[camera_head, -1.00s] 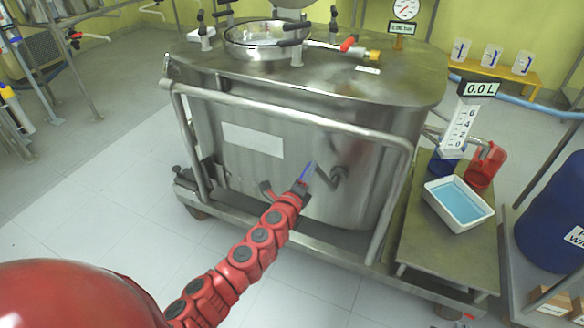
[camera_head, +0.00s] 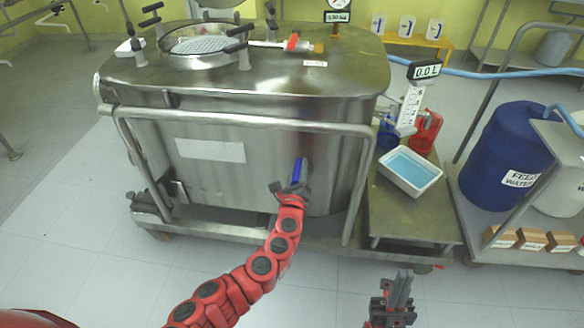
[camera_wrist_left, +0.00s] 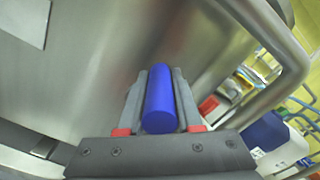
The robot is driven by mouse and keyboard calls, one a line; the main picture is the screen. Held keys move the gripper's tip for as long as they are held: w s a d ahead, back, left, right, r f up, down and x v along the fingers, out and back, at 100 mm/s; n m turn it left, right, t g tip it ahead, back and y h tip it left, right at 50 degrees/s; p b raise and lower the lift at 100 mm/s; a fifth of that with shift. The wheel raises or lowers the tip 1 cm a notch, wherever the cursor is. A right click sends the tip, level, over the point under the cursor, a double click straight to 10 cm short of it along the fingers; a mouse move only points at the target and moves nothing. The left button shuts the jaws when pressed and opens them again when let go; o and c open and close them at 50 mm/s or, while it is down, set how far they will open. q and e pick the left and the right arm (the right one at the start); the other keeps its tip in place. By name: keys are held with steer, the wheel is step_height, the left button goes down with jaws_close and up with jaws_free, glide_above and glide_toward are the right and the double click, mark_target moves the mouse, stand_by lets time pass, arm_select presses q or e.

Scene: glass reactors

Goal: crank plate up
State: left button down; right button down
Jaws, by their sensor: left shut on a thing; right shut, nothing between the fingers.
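A steel tank (camera_head: 255,130) on a wheeled frame stands in the middle of the head view. My left gripper (camera_head: 293,188) is at the front of the tank, shut on a blue crank handle (camera_head: 300,171). In the left wrist view the blue handle (camera_wrist_left: 160,100) lies between the two grey fingers. The crank's arm behind the handle is hidden. A small plate (camera_head: 415,210) stands low on the tank's right side, with a white tray (camera_head: 409,171) of blue liquid on it. My right gripper (camera_head: 392,297) is shut and empty near the bottom edge, over the floor.
A steel rail (camera_head: 235,120) runs across the tank's front, above my left gripper. A red jug (camera_head: 425,131) and a display reading 0.0 L (camera_head: 426,71) are beside the tray. A blue drum (camera_head: 505,155) stands on a cart at the right. The front floor is clear.

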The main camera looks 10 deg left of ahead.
arm_select(q)
steer(key=shift+d+r, duration=0.1)
steer(key=shift+d, duration=0.35)
steer(key=c, duration=0.8)
jaws_free()
steer(key=shift+c, duration=0.2)
steer(key=shift+o, duration=1.2)
steer(key=shift+a, duration=0.1)
steer(key=shift+s, duration=0.3)
steer(key=s+p, duration=0.1)
steer(key=s, duration=1.5)
steer(key=shift+s+a+p, duration=0.3)
steer(key=shift+s+p, duration=0.05)
steer(key=shift+s, duration=0.05)
